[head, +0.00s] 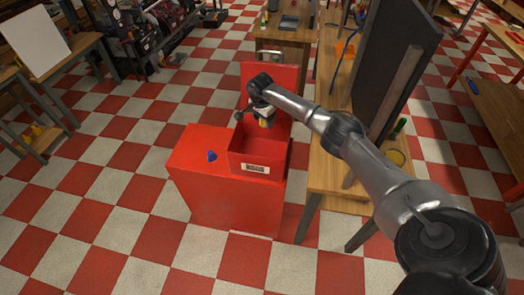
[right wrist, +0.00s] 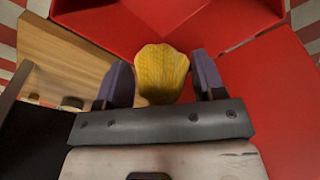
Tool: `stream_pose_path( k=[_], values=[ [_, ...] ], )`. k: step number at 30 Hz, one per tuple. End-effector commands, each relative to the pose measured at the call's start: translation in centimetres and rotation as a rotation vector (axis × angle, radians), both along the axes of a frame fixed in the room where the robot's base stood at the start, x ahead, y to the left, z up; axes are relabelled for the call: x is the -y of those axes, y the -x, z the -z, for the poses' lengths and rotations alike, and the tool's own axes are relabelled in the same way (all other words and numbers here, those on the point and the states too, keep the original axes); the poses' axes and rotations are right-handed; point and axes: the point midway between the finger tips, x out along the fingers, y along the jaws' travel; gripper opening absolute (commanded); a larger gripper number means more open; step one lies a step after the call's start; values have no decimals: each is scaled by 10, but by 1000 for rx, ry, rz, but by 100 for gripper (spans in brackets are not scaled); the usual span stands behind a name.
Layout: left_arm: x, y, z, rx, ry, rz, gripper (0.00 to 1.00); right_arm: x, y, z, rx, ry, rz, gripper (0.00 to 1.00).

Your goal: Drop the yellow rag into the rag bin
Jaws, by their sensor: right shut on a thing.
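The yellow rag (right wrist: 163,70) is bunched between the two purple fingers of my right gripper (right wrist: 162,84) in the right wrist view. In the head view my right gripper (head: 264,118) is over the open red rag bin (head: 256,160), and only a small bit of the yellow rag (head: 265,123) shows below it. The bin has a label on its front and a raised red lid (head: 284,75) behind. The bin's floor is mostly hidden. My left gripper is not in view.
The bin adjoins a red cabinet (head: 208,190) with a small blue object (head: 212,156) on top. A wooden bench (head: 330,165) with a dark upright panel (head: 385,60) stands close on the right. Checkered floor is free at the left.

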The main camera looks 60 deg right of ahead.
Motion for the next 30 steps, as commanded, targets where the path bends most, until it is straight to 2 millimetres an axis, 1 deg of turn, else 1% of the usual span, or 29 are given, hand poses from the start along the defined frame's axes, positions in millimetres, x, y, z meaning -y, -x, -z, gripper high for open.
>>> stream_pose_path(
  k=[1,3,9,19,20,27,29,30],
  values=[
    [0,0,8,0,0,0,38,0,0,10,0,0,0,41],
    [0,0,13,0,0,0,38,0,0,17,0,0,-1,41],
    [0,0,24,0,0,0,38,0,0,33,0,0,-1,41],
    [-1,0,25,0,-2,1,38,0,0,35,0,1,-2,41],
    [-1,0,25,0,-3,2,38,0,0,35,0,1,-2,64],
    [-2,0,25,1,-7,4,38,0,0,35,0,1,-2,87],
    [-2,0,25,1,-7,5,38,0,0,35,0,1,-2,92],
    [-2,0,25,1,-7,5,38,0,0,35,0,1,-2,92]
  ],
)
